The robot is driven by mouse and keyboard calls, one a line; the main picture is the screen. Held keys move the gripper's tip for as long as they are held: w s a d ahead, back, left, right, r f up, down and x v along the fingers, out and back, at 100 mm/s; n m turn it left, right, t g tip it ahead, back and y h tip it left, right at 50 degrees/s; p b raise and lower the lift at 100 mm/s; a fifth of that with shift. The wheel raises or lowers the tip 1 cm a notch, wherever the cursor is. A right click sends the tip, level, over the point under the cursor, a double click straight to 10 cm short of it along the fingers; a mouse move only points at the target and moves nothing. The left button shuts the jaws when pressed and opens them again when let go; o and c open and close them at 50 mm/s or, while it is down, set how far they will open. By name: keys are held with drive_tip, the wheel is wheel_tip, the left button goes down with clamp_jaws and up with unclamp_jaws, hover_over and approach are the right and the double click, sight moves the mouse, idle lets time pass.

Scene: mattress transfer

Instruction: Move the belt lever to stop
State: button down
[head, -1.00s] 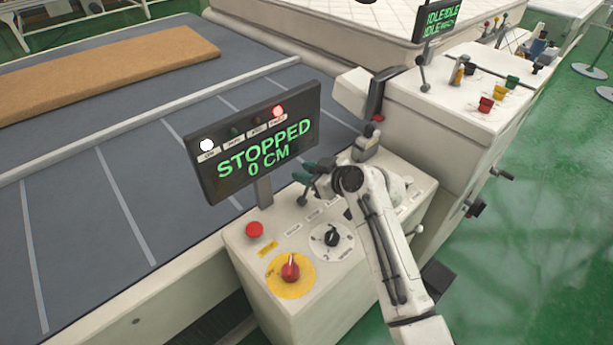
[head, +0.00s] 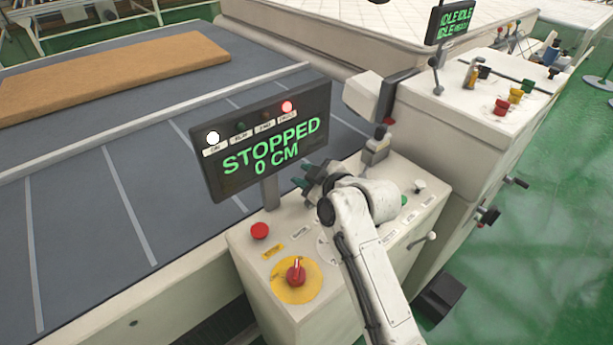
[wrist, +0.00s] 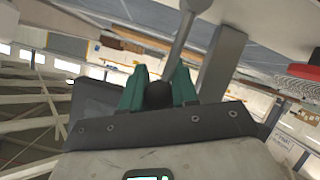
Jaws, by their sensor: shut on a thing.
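The control console (head: 245,262) stands at the near side of the belt, with a display (head: 262,145) above it reading STOPPED and 0 CM. My gripper (head: 312,176) is over the back of the console, just below and right of the display. In the wrist view my gripper (wrist: 160,92) has its green fingers closed on the dark round knob of the belt lever (wrist: 184,40), whose grey shaft runs up past the fingers. In the head view my arm hides most of the lever.
A red button (head: 260,230) and a red rotary switch (head: 296,272) on a yellow disc sit on the console's left part. A white-knobbed lever (head: 431,237) stands at its right. A brown mattress slab (head: 110,75) lies on the grey belt (head: 75,175).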

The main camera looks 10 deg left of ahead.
drive_tip(key=shift+s+f, duration=0.1)
drive_tip(key=shift+f, duration=0.05)
drive_tip(key=c, duration=0.9)
unclamp_jaws()
drive_tip(key=shift+o, duration=0.2)
drive_tip(key=b+v, duration=0.1)
drive_tip(key=v, duration=1)
